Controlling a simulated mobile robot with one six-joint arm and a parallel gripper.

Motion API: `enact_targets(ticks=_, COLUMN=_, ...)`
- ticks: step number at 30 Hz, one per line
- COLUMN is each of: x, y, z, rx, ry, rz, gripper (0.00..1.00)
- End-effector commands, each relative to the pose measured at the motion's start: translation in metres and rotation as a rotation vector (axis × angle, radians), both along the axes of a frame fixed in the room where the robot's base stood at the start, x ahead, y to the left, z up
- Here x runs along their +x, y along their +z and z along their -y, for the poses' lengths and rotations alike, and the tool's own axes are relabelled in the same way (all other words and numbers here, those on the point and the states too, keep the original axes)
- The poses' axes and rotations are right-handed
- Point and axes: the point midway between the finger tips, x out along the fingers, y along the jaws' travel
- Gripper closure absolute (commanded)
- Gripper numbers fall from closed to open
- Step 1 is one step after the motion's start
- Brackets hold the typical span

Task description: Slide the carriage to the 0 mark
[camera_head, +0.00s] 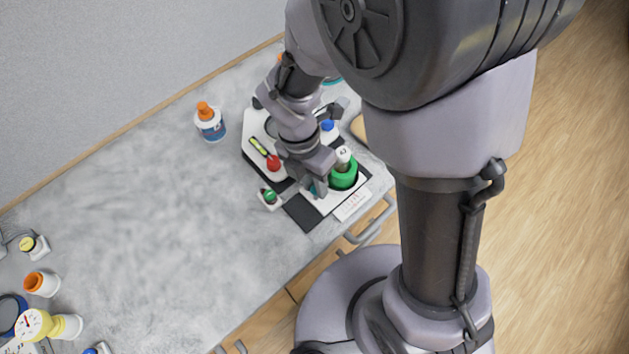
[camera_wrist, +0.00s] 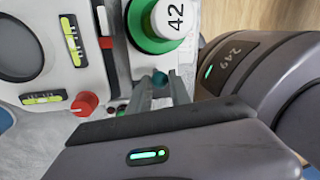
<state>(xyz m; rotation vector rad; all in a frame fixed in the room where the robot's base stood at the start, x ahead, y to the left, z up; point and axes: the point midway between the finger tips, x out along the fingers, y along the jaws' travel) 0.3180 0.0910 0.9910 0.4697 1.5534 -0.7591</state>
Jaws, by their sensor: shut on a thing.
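My gripper (camera_wrist: 162,90) points down at the right part of the white apparatus. Its fingers are shut on a small teal knob (camera_wrist: 160,78), which also shows in the head view (camera_head: 316,188). Right beside the knob stands a green ring (camera_wrist: 150,43) around a white cylinder (camera_wrist: 176,14) marked 42. The green ring also shows in the head view (camera_head: 344,178), right of my gripper. I cannot tell surely which part is the carriage; the knob may belong to it. No 0 mark is readable, and my gripper hides part of the apparatus.
A small green-topped device (camera_head: 269,198) stands at left. The middle of the grey worktop (camera_head: 150,195) is clear.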

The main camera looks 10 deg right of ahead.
Motion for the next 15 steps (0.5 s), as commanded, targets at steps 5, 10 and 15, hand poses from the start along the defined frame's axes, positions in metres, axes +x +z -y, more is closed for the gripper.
enact_targets(ticks=5, x=0.0, y=0.0, z=0.0, rx=0.0, ry=0.0, rz=0.0, gripper=1.0)
enact_targets(ticks=10, x=-0.002, y=0.002, z=-0.003, rx=0.0, ry=0.001, rz=0.0, gripper=1.0)
enact_targets(ticks=15, x=-0.01, y=0.001, z=-0.014, rx=0.0, ry=0.003, rz=-0.001, gripper=1.0)
